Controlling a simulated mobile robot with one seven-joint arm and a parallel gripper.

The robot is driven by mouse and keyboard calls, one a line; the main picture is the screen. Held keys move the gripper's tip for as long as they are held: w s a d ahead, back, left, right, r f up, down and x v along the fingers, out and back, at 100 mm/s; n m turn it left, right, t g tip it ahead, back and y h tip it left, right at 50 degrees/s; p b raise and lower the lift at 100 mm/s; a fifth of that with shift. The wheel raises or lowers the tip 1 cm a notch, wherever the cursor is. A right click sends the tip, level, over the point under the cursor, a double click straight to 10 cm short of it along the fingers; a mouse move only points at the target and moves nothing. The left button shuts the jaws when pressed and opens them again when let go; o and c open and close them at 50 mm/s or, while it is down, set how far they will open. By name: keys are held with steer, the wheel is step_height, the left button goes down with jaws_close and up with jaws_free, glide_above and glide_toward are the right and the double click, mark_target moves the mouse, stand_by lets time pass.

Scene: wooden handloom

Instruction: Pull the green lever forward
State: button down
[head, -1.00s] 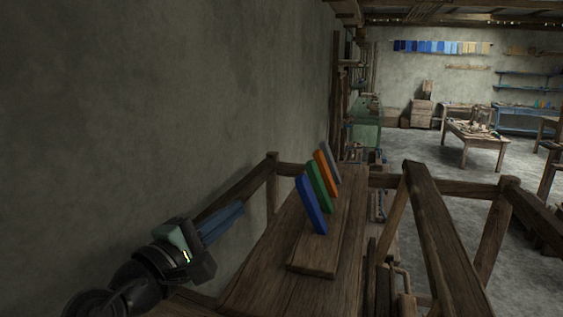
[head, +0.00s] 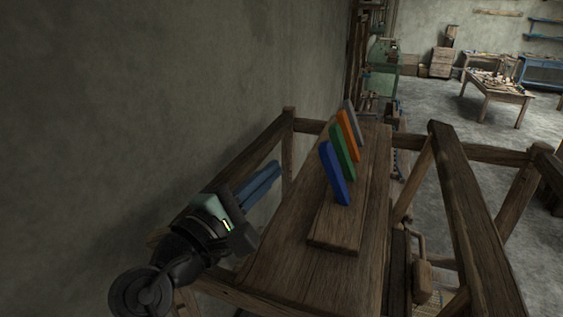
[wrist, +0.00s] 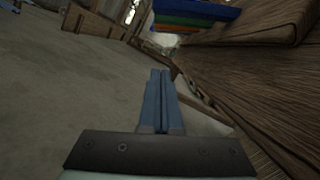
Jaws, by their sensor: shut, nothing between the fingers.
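The green lever (head: 342,154) stands tilted in a row on a wooden board, between a blue lever (head: 334,174) in front and an orange lever (head: 349,136) behind. A grey lever (head: 352,118) is farthest back. My gripper (head: 276,167) is left of the levers, apart from them, with its blue fingers shut and empty. In the wrist view my gripper's fingers (wrist: 160,76) are together, and the blue lever (wrist: 196,10) shows at the top, with thin edges of the green lever (wrist: 190,21) and orange below it.
The levers' wooden board (head: 333,241) rests on the loom's wooden beam (head: 290,270). A wall (head: 150,100) runs close along the left. A slanted wooden post (head: 470,210) stands at the right. The space between my gripper and the levers is clear.

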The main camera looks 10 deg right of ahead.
steer(key=r+p, duration=0.1)
steer(key=p, duration=0.2)
glide_above(293, 183)
steer(key=shift+r, duration=0.1)
steer(key=d+p, duration=0.1)
steer(key=s+d+r+p, duration=0.1)
steer(key=shift+d, duration=0.3)
steer(key=shift+s+d+r, duration=0.1)
steer(key=shift+s+d, duration=0.25)
steer(key=shift+d, duration=0.1)
steer(key=shift+s+d+r+m+p, duration=0.25)
steer(key=shift+d+r+m+p, duration=0.15)
steer(key=shift+m, duration=0.4)
steer(key=shift+a, duration=0.1)
steer(key=b+v, duration=0.4)
steer(key=v, duration=0.8)
steer(key=shift+b, duration=0.4)
steer(key=shift+s+a+r, duration=0.1)
steer(key=shift+s+a, duration=0.2)
steer(key=shift+a, duration=0.05)
